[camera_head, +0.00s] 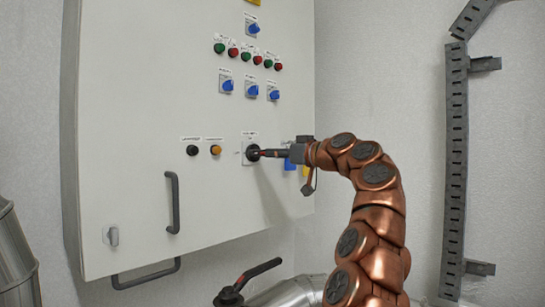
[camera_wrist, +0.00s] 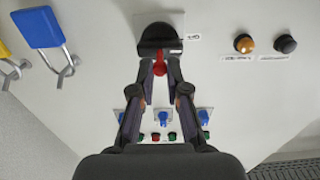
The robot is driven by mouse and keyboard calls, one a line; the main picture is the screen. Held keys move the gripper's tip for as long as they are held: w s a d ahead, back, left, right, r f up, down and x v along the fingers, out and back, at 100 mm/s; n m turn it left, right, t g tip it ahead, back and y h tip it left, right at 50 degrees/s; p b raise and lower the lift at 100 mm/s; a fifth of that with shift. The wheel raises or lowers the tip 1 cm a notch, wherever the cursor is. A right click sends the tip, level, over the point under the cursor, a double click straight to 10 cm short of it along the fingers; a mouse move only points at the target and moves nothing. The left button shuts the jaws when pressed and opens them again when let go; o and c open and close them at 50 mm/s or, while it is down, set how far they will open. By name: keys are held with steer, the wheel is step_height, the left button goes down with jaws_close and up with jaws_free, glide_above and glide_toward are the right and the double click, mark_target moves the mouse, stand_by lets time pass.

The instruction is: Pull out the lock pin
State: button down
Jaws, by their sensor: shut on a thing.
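My gripper (camera_wrist: 160,74) is shut on a small red piece, the likely lock pin (camera_wrist: 159,67), with one fingertip on each side of it. The pin sits at the edge of a black rotary switch (camera_wrist: 158,37) on the panel. In the head view my gripper (camera_head: 272,153) reaches in from the right and its tips meet the same black switch (camera_head: 252,152). The fingers hide most of the pin there. How deep the pin sits in the switch cannot be seen.
A blue padlock (camera_wrist: 38,28) and a partly seen yellow one hang beside the switch. An orange button (camera_head: 215,149) and a black button (camera_head: 192,150) are to its left. The cabinet (camera_head: 130,90) has a grey handle (camera_head: 173,202). A black valve lever (camera_head: 257,273) is below.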

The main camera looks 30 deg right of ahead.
steer(key=c, duration=1.1)
jaws_free()
steer(key=shift+s, duration=0.1)
steer(key=shift+c, duration=0.2)
steer(key=shift+s, duration=0.15)
steer(key=v, duration=1.1)
steer(key=shift+s, duration=0.35)
